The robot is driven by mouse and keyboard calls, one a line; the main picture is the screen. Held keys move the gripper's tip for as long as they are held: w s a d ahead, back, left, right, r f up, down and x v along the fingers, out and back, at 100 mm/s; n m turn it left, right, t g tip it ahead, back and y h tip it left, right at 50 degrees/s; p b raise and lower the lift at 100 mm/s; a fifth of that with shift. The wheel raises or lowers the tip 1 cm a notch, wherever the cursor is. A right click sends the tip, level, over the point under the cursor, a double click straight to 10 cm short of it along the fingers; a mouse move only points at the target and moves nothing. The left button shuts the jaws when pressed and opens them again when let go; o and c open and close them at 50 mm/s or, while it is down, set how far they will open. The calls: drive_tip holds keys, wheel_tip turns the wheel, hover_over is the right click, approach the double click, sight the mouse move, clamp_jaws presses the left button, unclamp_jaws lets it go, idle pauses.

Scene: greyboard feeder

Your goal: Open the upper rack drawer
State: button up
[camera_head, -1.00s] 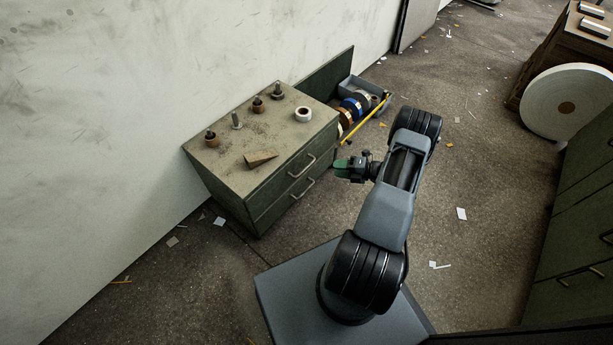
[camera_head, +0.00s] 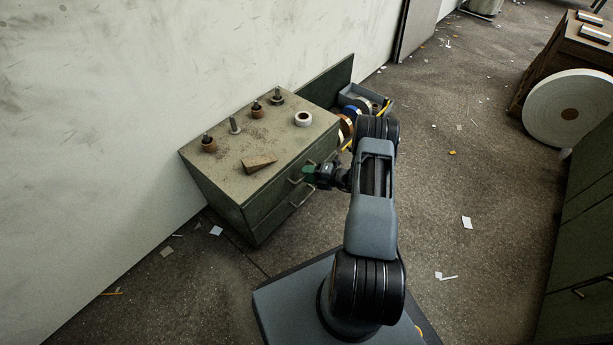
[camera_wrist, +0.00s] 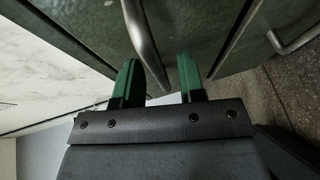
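The green-grey rack (camera_head: 225,165) stands against the wall with two drawer fronts, both appearing shut. The upper drawer (camera_head: 268,203) has a bar handle, which shows large in the wrist view (camera_wrist: 143,38). My gripper (camera_head: 309,174) is at that handle, in front of the rack. In the wrist view its two green fingers (camera_wrist: 159,78) are apart, with the lower end of the upper handle between them. I cannot tell whether either finger touches it. The lower drawer's handle (camera_wrist: 292,42) is off to the right in the wrist view.
On the rack top are several pegs, a white roll (camera_head: 303,119) and a wooden wedge (camera_head: 259,165). Behind is an open grey bin (camera_head: 383,104) with coloured rolls. A large white roll (camera_head: 545,108) stands at right. Floor between is mostly clear, with paper scraps.

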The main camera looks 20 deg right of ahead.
drive_tip(key=shift+w+a, duration=0.25)
clamp_jaws()
idle(0.3)
